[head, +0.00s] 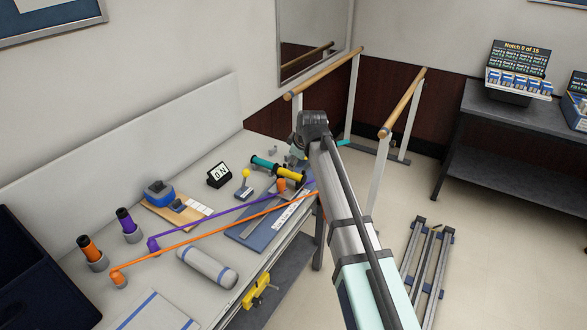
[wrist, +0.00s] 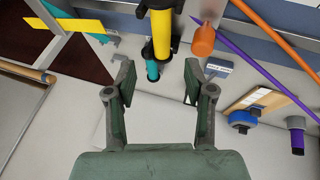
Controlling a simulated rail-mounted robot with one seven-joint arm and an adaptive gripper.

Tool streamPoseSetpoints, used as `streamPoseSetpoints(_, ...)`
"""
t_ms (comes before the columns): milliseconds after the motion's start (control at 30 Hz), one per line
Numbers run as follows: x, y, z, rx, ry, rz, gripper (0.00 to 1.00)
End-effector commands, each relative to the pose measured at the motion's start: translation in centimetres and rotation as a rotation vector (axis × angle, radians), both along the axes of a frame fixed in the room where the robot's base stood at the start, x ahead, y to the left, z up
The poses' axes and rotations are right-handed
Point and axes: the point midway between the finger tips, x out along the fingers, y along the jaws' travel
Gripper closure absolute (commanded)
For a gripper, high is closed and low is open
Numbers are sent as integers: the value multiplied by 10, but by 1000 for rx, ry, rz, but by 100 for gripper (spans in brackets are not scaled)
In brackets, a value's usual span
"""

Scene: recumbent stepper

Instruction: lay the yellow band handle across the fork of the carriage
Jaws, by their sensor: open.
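The yellow band handle (head: 289,174), a yellow cylinder with black ends, is at the far right end of the table, just left of my arm. In the wrist view the yellow handle (wrist: 161,36) points toward the space between my fingers, with its black end nearest them. My gripper (wrist: 158,82) is open, its fingers apart and nothing held between them. In the head view my gripper (head: 308,150) is largely hidden by my own arm. The fork of the carriage cannot be made out clearly; a blue rail plate (head: 252,232) lies beside the handle.
A teal handle (head: 263,162) lies close to the yellow one. Purple and orange bands (head: 215,237) stretch across the table. A yellow-knobbed piece (head: 245,174), a small display (head: 219,175) and a grey roller (head: 207,268) stand nearby. Wooden rails (head: 402,104) rise behind my arm.

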Motion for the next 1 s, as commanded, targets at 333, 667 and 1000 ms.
streamPoseSetpoints(333, -11, -7, 14, 0, 6, -5, 47)
streamPoseSetpoints(667, -54, -49, -112, -6, 171, -156, 47)
streamPoseSetpoints(1000, -158, -112, -279, -32, 418, -406, 47)
